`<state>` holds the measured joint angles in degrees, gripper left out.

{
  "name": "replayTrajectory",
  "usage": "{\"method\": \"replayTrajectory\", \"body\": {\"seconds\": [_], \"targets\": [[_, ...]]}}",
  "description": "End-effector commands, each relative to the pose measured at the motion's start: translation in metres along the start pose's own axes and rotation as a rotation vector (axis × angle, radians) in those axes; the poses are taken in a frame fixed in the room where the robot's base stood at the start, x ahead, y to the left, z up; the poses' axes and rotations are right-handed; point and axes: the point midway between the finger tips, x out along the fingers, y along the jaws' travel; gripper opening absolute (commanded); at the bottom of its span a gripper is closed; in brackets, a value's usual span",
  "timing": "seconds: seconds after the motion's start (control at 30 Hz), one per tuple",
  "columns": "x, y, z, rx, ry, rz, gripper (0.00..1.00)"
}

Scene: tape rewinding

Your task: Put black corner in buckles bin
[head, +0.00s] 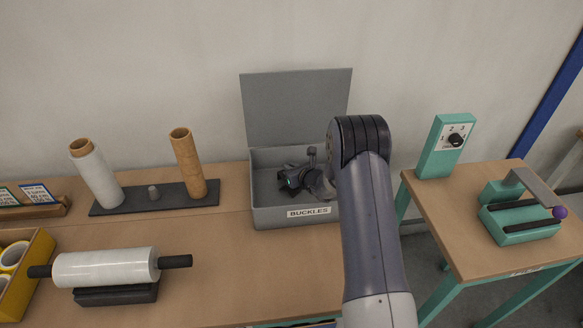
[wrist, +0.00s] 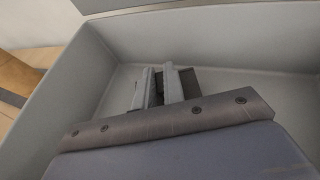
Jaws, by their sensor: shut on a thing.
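The grey buckles bin (head: 262,214) stands on the table with its lid open against the wall and a "BUCKLES" label on its front. My gripper (head: 293,182) is inside the bin, below its rim. In the wrist view my gripper (wrist: 161,88) is shut on the black corner (wrist: 190,82), which shows as a dark piece by the fingers near the bin's floor. The fingers hide part of it. I cannot tell whether it touches the floor.
Left of the bin, a dark stand (head: 138,203) holds a white film roll (head: 97,176) and a brown core (head: 187,164). A film roll on a dispenser (head: 105,268) lies in front. A side table (head: 470,225) with a green device (head: 520,220) stands right.

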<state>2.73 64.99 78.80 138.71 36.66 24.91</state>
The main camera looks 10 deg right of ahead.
Motion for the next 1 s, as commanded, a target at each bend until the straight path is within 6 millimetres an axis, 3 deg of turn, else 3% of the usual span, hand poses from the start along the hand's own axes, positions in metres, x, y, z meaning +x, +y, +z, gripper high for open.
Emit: {"method": "replayTrajectory", "body": {"seconds": [0.27, 0.3, 0.53, 0.87, 1.0], "targets": [[0.002, 0.000, -0.004, 0.000, 0.000, 0.000, 0.00], [0.001, 0.000, -0.002, 0.001, 0.000, 0.000, 0.13], [0.001, 0.000, -0.002, 0.001, 0.001, 0.000, 0.32], [-0.001, 0.000, 0.001, 0.001, 0.001, 0.000, 0.32], [-0.014, -0.001, 0.000, 0.000, 0.000, -0.002, 0.32]]}}
